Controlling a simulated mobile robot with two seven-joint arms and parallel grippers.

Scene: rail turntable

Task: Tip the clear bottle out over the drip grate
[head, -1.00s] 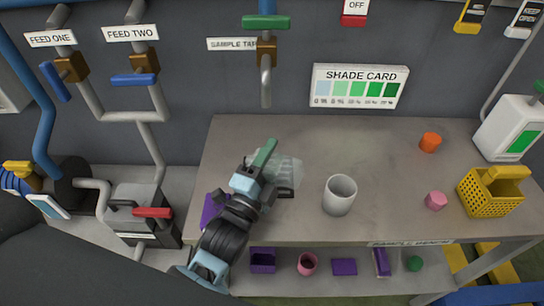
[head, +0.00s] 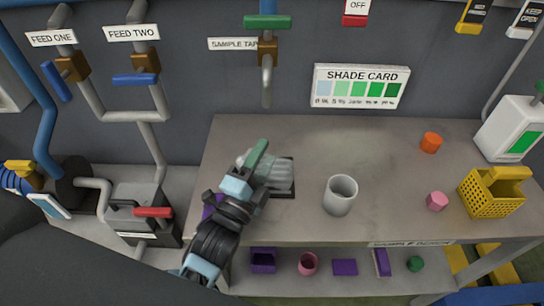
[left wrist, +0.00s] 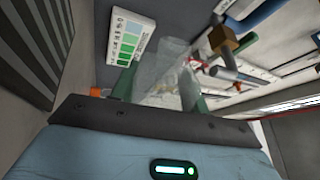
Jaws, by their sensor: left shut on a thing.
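My left gripper (head: 264,166) is shut on the clear bottle (head: 276,174), over the back left of the bench. In the head view the bottle looks tilted well over, pointing right from the fingers. A dark flat edge beneath and beside it looks like the drip grate (head: 288,193), mostly hidden by bottle and gripper. In the left wrist view the see-through bottle (left wrist: 168,65) stands between the green fingers (left wrist: 160,92). Whether liquid is leaving it cannot be told. My right gripper is not in view.
The sample tap (head: 267,85) hangs behind and above the bottle. An orange piece (head: 430,142), a pink piece (head: 436,201) and a yellow basket (head: 490,195) are farther right. A purple thing is partly under my arm.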

